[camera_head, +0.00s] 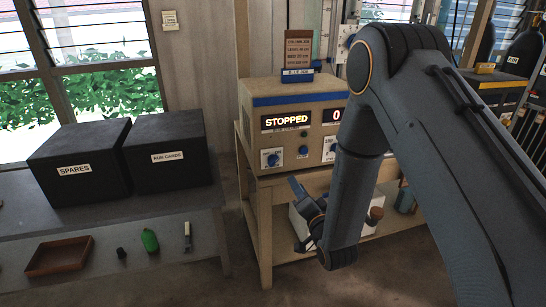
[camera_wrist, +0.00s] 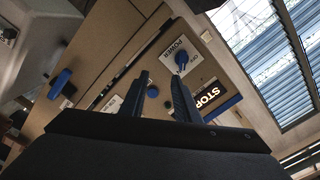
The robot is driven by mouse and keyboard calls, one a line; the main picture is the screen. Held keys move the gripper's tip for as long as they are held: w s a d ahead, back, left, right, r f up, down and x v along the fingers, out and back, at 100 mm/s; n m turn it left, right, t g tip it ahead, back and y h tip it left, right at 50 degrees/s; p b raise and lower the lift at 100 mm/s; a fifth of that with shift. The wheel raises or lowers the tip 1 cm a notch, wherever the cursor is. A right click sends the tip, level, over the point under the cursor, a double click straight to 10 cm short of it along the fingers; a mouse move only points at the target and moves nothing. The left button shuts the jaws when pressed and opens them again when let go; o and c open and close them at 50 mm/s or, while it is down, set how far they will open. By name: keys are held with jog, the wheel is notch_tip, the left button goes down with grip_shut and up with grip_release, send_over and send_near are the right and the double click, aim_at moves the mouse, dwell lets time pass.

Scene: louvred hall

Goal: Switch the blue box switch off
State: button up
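The blue box (camera_head: 290,98) is a beige cabinet with a blue band and a lit display reading STOPPED, standing on a wooden bench. Its front has a blue switch (camera_head: 272,159) on a white label at the lower left; in the wrist view this switch (camera_wrist: 182,59) sits on a plate lettered POWER. A round blue button (camera_head: 303,151) is to its right. My gripper (camera_head: 294,186) is below and in front of the panel; in the wrist view its fingers (camera_wrist: 159,80) are apart and empty, pointing towards the panel, clear of the switch. The switch's exact setting is too small to tell.
A brown notice (camera_head: 298,47) stands on the cabinet. Left, a grey shelf (camera_head: 125,214) bears black boxes marked SPARES (camera_head: 80,165) and RUN CARDS (camera_head: 168,153). A brown tray (camera_head: 58,257) and green bottle (camera_head: 150,240) lie below. My arm hides the cabinet's right part.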

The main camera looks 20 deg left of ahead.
aim_at(274, 163)
jog(key=s+a+r+n, duration=0.2)
jog(key=a+r, duration=0.1)
jog(key=a, duration=0.1)
jog(key=b+x, duration=0.3)
jog(key=x, duration=0.6)
jog(key=shift+w+a, duration=0.1)
jog(key=shift+w, duration=0.2)
grip_shut()
dwell(1.1)
